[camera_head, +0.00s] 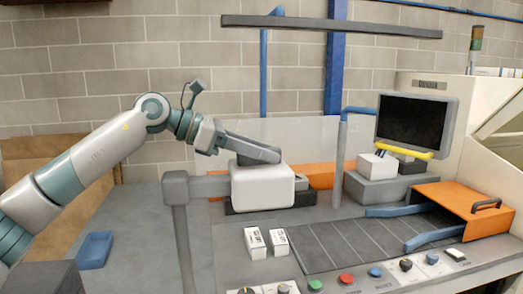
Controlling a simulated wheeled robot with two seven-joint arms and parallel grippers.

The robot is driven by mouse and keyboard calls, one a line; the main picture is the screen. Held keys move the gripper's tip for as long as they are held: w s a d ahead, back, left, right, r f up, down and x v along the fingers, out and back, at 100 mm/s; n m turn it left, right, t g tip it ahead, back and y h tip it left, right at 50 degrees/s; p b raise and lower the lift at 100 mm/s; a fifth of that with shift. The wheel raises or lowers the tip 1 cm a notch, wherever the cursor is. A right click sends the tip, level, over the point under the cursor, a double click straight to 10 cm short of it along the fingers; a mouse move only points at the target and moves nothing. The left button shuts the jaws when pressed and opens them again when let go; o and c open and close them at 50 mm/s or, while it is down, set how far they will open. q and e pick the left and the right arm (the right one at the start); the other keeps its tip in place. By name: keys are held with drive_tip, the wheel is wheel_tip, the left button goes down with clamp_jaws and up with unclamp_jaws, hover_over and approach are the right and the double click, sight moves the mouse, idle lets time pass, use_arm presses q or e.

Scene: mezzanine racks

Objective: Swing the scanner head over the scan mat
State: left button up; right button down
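The scanner head appears to be the white rounded box (262,188) on a grey horizontal arm, carried by a grey post (182,240) left of centre. The scan mat appears to be the dark lined panel (350,243) on the worktop, to the right of the head and nearer to me. The head is left of the mat, not over it. My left gripper (268,156) reaches in from the left, its fingers at the top of the white head. I cannot tell whether it touches it or whether the fingers are open. My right gripper is not in view.
Two small white boxes (255,243) stand left of the mat. Blue rails (435,238) and an orange housing (462,207) are right of it. Buttons (345,279) line the front. A blue tray (95,250) lies left.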

use_arm(q)
clamp_jaws()
drive_tip(key=shift+s, duration=0.15)
